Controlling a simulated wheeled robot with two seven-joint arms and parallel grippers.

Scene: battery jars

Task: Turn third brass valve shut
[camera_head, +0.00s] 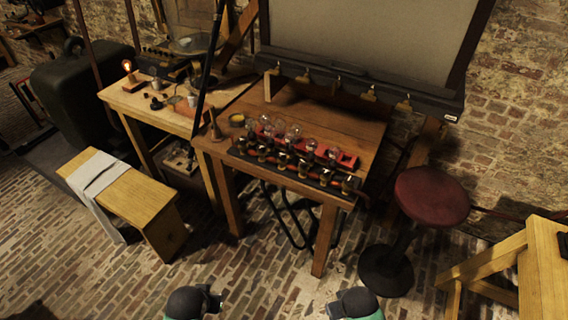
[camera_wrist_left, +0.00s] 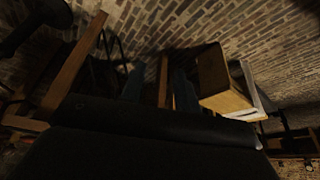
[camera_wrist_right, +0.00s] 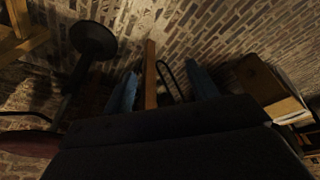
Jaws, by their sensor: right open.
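A row of small dark jars with brass-coloured tops (camera_head: 283,161) stands along the front edge of the wooden table. Several brass fittings (camera_head: 336,83) also hang in a row under the dark bar of the big board. They are too small to tell which are valves or how any is turned. My left gripper (camera_wrist_left: 159,75) is open and empty, its fingers apart in the left wrist view. My right gripper (camera_wrist_right: 161,78) is open and empty too. Both arms show low at the bottom of the head view, well short of the table.
Clear glass bulbs stand in a red rack (camera_head: 345,160) behind the jars. A yellow dish (camera_head: 237,119) is at the table's left. A red-topped stool (camera_head: 431,196) stands to the right, a wooden bench (camera_head: 125,208) to the left. Brick floor lies open in front.

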